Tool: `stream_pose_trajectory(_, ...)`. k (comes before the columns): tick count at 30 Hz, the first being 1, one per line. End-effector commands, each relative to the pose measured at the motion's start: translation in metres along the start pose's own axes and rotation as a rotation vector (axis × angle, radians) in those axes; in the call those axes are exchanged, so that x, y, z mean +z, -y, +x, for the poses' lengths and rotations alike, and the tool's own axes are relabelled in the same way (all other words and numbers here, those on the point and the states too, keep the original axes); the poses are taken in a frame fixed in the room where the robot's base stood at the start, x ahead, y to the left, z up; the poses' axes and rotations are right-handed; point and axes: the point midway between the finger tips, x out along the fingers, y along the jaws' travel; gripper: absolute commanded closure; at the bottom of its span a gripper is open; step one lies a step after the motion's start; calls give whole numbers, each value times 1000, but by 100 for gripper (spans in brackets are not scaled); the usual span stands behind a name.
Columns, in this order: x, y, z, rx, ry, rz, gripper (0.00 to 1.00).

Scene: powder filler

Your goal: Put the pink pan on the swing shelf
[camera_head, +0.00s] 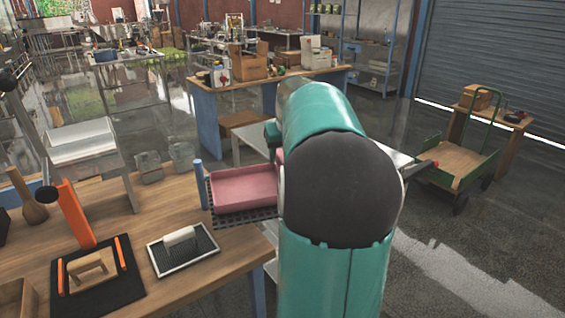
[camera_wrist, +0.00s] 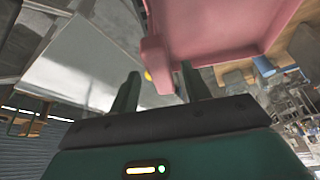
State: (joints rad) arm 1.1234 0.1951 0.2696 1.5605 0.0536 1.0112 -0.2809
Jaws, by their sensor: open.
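The pink pan (camera_head: 243,188) is a shallow rectangular tray beside the wooden table's right end. It sits over a black perforated shelf (camera_head: 243,217), probably the swing shelf, by a blue post (camera_head: 200,184), and looks to rest on it. My arm hides the pan's right end. In the wrist view the pan (camera_wrist: 205,30) fills the top right, with a pink handle-like end pointing down toward my gripper (camera_wrist: 158,82). The fingers are apart, one on each side of that end in the picture. Contact cannot be told. The head view hides the fingers behind my arm.
A pale flat surface (camera_wrist: 80,60) lies left of the fingers in the wrist view.

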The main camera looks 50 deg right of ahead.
Motion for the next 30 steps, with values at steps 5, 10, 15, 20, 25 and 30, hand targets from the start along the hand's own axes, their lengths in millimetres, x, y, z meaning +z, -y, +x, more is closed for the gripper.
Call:
stream_pose_trajectory(5,0,0,-40,1,-2,-1,53)
stream_pose_trajectory(10,0,0,-64,0,0,-1,53)
stream_pose_trajectory(15,0,0,-73,0,0,-1,53)
stream_pose_trajectory(20,1,4,-74,-1,0,-5,53)
stream_pose_trajectory(25,17,60,-81,-11,-4,-69,53)
stream_pose_trajectory(30,69,153,-95,-35,-21,-185,53)
